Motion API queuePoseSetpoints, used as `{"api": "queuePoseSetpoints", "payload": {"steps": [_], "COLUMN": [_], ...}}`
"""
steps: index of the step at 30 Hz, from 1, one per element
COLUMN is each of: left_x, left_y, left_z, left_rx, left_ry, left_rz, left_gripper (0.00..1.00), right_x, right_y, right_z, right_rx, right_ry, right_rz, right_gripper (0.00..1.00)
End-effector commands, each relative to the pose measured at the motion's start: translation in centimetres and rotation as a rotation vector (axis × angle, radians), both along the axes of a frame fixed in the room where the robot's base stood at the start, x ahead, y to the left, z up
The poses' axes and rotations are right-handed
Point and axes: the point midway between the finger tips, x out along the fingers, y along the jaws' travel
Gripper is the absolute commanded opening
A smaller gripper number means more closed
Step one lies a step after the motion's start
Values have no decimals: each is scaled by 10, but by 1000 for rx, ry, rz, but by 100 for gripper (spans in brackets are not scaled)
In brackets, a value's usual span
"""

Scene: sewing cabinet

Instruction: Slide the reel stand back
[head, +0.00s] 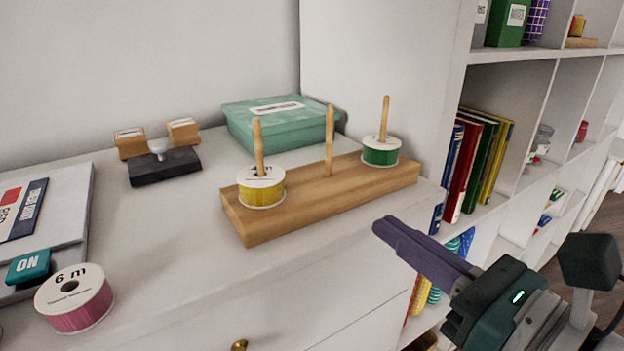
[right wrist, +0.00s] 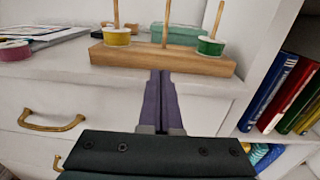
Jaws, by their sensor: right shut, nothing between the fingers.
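The reel stand (head: 310,203) is a long wooden block with three upright pegs, set at a slant on the white cabinet top. A yellow reel (head: 262,188) sits on its left peg and a green reel (head: 380,151) on its right peg; the middle peg is bare. In the right wrist view the stand (right wrist: 160,57) lies just beyond my fingertips. My right gripper (head: 382,228) is shut and empty, in front of the stand's right part, with a gap between them. It also shows in the right wrist view (right wrist: 161,74). My left gripper is not in view.
A teal box (head: 275,128) is close behind the stand. A pink reel (head: 74,300) stands at the front left of the cabinet top (head: 165,235). A dark block with wooden stamps (head: 165,165) is at the back left. A bookshelf (head: 520,75) rises on the right.

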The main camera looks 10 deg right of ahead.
Motion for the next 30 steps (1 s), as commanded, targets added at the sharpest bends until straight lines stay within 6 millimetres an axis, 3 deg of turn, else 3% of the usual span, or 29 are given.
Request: {"api": "queuePoseSetpoints", "payload": {"steps": [3,9,24,30], "left_x": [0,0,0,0], "left_y": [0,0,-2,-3], "left_z": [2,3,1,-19], "left_rx": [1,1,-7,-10], "left_ry": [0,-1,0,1], "left_rz": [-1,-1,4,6], "left_gripper": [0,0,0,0], "right_x": [23,46,54,83], "right_y": [9,18,22,33], "right_z": [1,0,-1,-5], "right_rx": [1,1,2,-1], "right_ry": [-1,-1,1,-4], "right_rz": [0,0,0,2], "right_gripper": [0,0,0,0]}}
